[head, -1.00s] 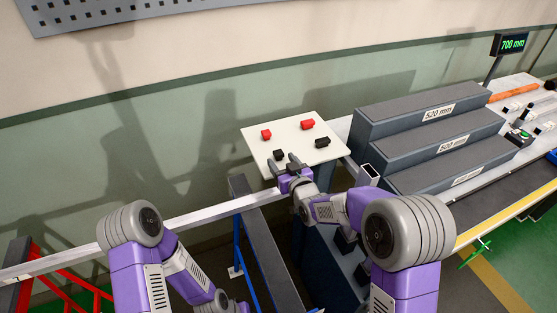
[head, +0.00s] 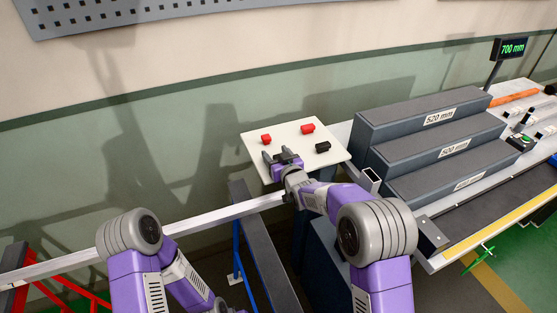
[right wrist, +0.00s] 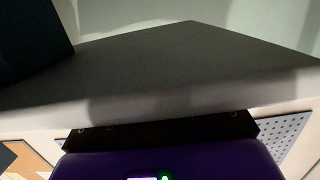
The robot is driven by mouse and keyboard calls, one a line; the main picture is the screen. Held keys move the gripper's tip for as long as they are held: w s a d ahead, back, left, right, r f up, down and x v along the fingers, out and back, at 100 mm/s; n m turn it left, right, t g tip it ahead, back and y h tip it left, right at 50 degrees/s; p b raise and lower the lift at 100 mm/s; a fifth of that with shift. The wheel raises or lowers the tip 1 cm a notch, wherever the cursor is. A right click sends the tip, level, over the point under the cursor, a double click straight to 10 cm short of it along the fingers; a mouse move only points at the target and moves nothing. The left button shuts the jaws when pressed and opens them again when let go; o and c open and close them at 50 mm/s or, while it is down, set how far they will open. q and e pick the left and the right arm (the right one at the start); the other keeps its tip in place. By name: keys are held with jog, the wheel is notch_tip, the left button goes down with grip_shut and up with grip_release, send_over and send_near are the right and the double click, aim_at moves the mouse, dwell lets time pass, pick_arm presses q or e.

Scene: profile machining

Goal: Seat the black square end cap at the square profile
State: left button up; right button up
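Two black end caps lie on the white board. The nearer one (head: 286,151) is partly hidden by my right gripper; the other (head: 322,146) lies to its right. Which is square I cannot tell. My right gripper (head: 282,158) is low over the board's front part, its fingers spread apart with the nearer cap between or just beyond them; contact is not clear. A long silver bar (head: 150,225) runs from the left to below my right gripper. A short upright square tube (head: 371,176) with an open top stands right of the board. My left gripper is out of view.
The white board (head: 256,138) also carries two red caps (head: 266,139). Grey stepped blocks (head: 425,120) with length labels stand to the right. A red stand and a dark beam (head: 262,240) are under the bar. The right wrist view shows mostly a close grey surface (right wrist: 190,65).

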jog(key=c, duration=1)
